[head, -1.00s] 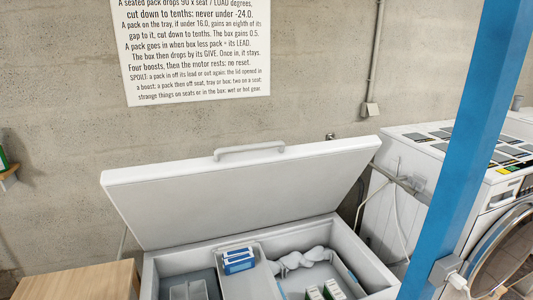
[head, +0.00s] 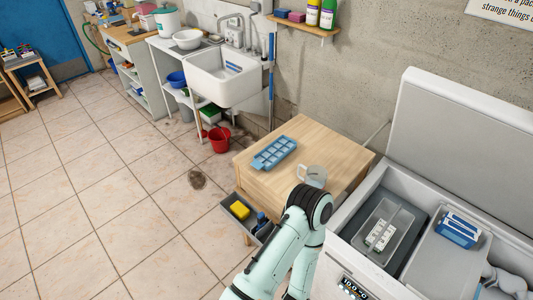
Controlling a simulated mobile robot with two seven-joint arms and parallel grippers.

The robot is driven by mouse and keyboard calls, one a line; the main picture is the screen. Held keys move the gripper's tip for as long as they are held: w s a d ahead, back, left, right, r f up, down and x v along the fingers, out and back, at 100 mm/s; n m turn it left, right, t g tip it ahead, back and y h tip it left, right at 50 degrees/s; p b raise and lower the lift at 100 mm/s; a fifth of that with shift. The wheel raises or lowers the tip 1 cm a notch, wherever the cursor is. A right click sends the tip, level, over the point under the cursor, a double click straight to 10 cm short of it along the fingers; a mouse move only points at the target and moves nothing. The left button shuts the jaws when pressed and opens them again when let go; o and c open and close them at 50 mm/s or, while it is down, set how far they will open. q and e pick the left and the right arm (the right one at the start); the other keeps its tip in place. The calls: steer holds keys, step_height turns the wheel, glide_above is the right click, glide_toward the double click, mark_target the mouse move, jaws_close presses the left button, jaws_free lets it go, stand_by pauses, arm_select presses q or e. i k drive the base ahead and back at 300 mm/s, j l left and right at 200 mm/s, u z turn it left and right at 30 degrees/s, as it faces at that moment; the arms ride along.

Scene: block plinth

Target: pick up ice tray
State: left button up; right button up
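A blue ice tray (head: 275,153) with two rows of compartments lies on the wooden table (head: 340,158), towards its back left. One of my pale green arms rises from the bottom of the head view and bends at a dark joint in front of the table. Its gripper is not visible, and I cannot tell from the bend alone where it is. My other gripper is also out of view. Nothing is seen touching the ice tray.
A clear jug (head: 313,176) stands right of the tray. A drawer (head: 233,208) with a yellow sponge sticks out below the table. The open chest freezer (head: 345,237) is at right. A sink (head: 222,76) and red bucket (head: 219,139) are behind. Tiled floor at left is clear.

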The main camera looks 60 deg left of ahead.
mark_target(271, 155)
steer(key=j+u, duration=0.15)
steer(key=u, duration=1.85)
steer(key=i+j+z, duration=0.1)
steer(key=j, duration=0.3)
steer(key=i+j, duration=0.2)
steer(key=j, duration=0.2)
steer(key=i+j+z, duration=0.15)
steer(key=j, duration=0.25)
steer(key=i+j, duration=0.1)
steer(key=j, duration=0.3)
steer(key=z, duration=0.05)
